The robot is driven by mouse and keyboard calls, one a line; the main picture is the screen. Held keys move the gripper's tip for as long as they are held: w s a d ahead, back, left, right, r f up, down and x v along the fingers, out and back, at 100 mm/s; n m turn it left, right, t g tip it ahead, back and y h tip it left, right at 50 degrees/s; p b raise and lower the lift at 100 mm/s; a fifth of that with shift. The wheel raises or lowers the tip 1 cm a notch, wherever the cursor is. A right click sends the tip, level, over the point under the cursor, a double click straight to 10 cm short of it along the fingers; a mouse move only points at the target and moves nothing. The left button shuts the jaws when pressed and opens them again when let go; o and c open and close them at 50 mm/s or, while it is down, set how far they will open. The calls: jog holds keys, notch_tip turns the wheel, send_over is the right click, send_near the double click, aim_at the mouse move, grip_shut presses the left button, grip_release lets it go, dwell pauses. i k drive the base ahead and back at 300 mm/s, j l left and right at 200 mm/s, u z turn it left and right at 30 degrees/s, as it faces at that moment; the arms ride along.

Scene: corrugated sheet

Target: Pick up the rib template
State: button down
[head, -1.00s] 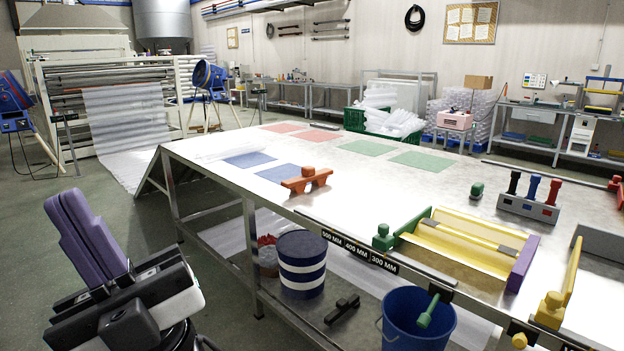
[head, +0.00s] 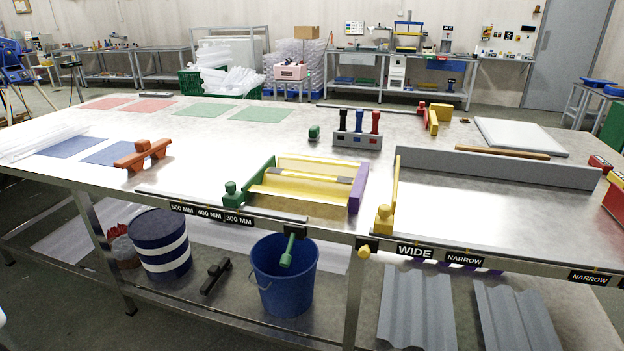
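No piece is clearly recognisable as the rib template. Purple toothed shapes (head: 430,264) show partly below the table's front edge, near the labels WIDE (head: 415,251) and NARROW (head: 464,259); most of them is hidden, and I cannot tell whether they are templates. Another NARROW label (head: 589,277) is farther right. Grey ribbed sheets (head: 417,308) lie on the lower shelf below. My gripper is out of view.
The metal table (head: 235,135) fills the middle. On it are a yellow fixture (head: 305,180) with green and purple ends, an orange block (head: 142,155), a stamp rack (head: 357,139) and a long grey fence (head: 490,168). A blue bucket (head: 284,285) is below.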

aim_at(134, 162)
jog(key=i+j, duration=0.2)
jog(key=j, duration=0.15)
jog(key=i+j+z, duration=0.1)
jog(key=j, duration=0.25)
jog(key=i+j, duration=0.3)
jog(key=i+j+z, duration=0.15)
jog(key=j, duration=0.3)
jog(key=i+j, duration=0.25)
jog(key=j, duration=0.15)
jog(key=i+j+z, duration=0.1)
jog(key=j, duration=0.3)
jog(key=i+j, duration=0.2)
jog(key=j, duration=0.25)
jog(key=i+j+z, duration=0.1)
jog(key=j, duration=0.3)
jog(key=i+j+z, duration=0.1)
jog(key=i+j, duration=0.45)
jog(key=i, duration=0.2)
